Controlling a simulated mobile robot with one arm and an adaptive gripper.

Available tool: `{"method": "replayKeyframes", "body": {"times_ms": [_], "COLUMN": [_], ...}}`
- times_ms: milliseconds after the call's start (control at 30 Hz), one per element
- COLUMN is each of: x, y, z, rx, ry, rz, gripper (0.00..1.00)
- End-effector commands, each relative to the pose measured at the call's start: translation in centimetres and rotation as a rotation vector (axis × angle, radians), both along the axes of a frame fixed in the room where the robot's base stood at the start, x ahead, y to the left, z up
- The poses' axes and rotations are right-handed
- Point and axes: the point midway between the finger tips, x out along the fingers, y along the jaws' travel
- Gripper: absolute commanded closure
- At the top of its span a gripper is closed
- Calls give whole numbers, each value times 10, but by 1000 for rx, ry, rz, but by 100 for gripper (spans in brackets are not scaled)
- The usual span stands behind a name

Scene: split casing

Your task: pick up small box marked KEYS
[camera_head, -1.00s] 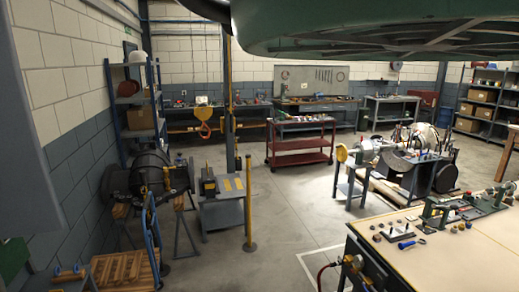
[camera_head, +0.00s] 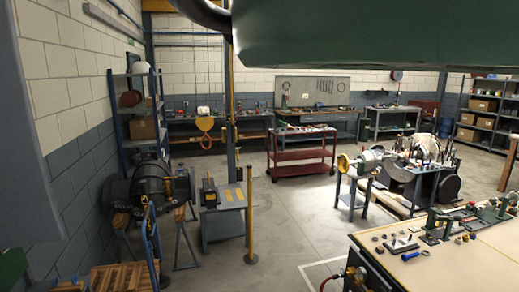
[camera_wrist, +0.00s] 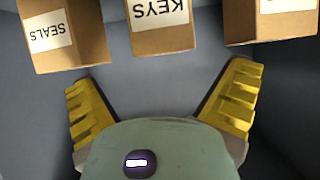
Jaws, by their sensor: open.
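The small box marked KEYS (camera_wrist: 162,30) is a brown cardboard box with a white label. It shows at the top centre of the wrist view, its label upside down and its far part cut off by the frame edge. My gripper (camera_wrist: 163,75) is open and empty, its two yellow ribbed fingers spread wide to the left and right. The KEYS box lies just beyond the fingertips, roughly centred between them, and looks apart from both. In the head view I cannot make out the KEYS box or my gripper.
A box marked SEALS (camera_wrist: 65,38) stands left of the KEYS box, and another brown box (camera_wrist: 270,22) stands right, with gaps between. In the head view are a red cart (camera_head: 301,155), a yellow post (camera_head: 249,215) and a workbench (camera_head: 470,265); open floor lies between them.

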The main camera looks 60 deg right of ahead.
Motion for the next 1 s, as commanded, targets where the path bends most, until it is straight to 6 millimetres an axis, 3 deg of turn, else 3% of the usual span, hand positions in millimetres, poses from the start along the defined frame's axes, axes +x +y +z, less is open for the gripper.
{"method": "replayKeyframes", "body": {"times_ms": [667, 1000], "x": [23, 27], "y": [39, 43], "z": [-21, -29], "rx": [-2, -1], "ry": [1, -2], "rz": [1, 0], "gripper": [0, 0]}}
